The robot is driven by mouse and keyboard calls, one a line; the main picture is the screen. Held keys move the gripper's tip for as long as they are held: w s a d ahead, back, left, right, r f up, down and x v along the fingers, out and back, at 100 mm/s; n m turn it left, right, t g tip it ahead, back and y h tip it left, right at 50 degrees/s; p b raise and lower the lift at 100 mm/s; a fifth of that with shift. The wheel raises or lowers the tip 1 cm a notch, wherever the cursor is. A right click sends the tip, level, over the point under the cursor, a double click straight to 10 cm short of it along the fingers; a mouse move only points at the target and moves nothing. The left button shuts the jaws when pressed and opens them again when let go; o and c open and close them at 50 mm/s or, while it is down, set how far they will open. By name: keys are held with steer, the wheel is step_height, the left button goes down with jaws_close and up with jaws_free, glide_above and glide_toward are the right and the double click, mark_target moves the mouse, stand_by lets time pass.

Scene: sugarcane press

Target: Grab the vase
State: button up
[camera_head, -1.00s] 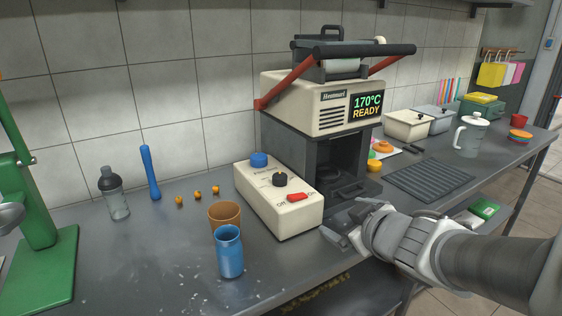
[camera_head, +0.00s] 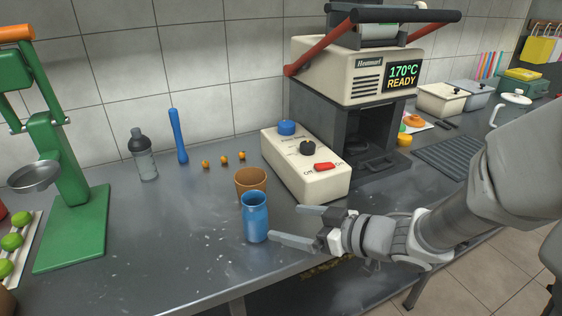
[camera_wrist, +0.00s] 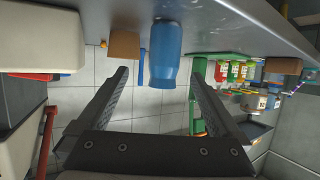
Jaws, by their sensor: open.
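The blue vase (camera_head: 256,218) stands upright near the front edge of the grey counter. My gripper (camera_head: 287,223) reaches in from the right with its two fingers spread. The fingertips are just right of the vase, and nothing is held. In the wrist view the vase (camera_wrist: 165,55) shows ahead, in the gap between the open fingers of my gripper (camera_wrist: 160,78). I cannot tell whether the nearer fingertip touches the vase.
A brown cup (camera_head: 251,183) stands right behind the vase. A cream control box (camera_head: 306,162) with knobs lies behind my gripper, next to the press machine (camera_head: 352,75). A green juicer (camera_head: 62,180) stands at left. The counter left of the vase is clear.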

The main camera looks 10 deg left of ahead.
mark_target(266, 220)
steer(key=shift+w+a+f+p, duration=0.15)
steer(key=shift+a+p, duration=0.35)
steer(key=shift+p, duration=1.3)
steer(key=b+x, duration=0.1)
steer(key=x, duration=0.3)
steer(key=b+x, duration=0.1)
steer(key=x, duration=0.1)
steer(key=shift+a+f+b, duration=0.1)
steer(key=shift+f+b, duration=0.2)
steer(key=shift+f, duration=0.1)
steer(key=shift+w+a+f, duration=0.15)
steer(key=shift+w+a, duration=0.2)
steer(key=shift+a, duration=0.1)
steer(key=b+x, duration=0.1)
steer(key=x, duration=0.1)
steer(key=b+x, duration=0.1)
steer(key=x, duration=0.1)
steer(key=shift+s+a, duration=0.2)
steer(key=shift+a, duration=0.2)
steer(key=shift+w+a, duration=0.25)
steer(key=shift+a, duration=0.1)
jaws_close()
